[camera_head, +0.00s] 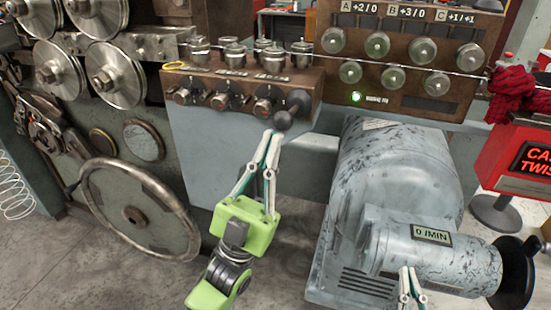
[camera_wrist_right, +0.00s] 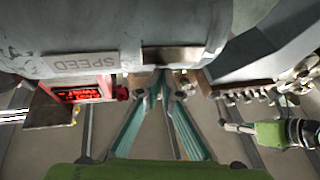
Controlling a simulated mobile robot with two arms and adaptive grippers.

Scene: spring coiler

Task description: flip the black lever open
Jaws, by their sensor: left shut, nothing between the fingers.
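The black lever (camera_head: 293,108) sticks out at the right end of the brown control panel's front, with a round black knob at its lower end. My left gripper (camera_head: 271,134) points up, just below and left of the knob. Its fingertips are together and empty; I cannot tell whether they touch the knob. My left gripper also shows at the right of the right wrist view (camera_wrist_right: 223,123). My right gripper (camera_head: 409,270) is low at the right, in front of the grey motor. Its fingertips meet in the right wrist view (camera_wrist_right: 164,86), with nothing seen between them.
The control panel (camera_head: 215,85) carries several dark knobs left of the lever. A large handwheel (camera_head: 128,213) stands at the left. The grey motor (camera_head: 395,165) with a black crank wheel (camera_head: 518,273) fills the right. A red sign box (camera_head: 520,165) stands beyond it.

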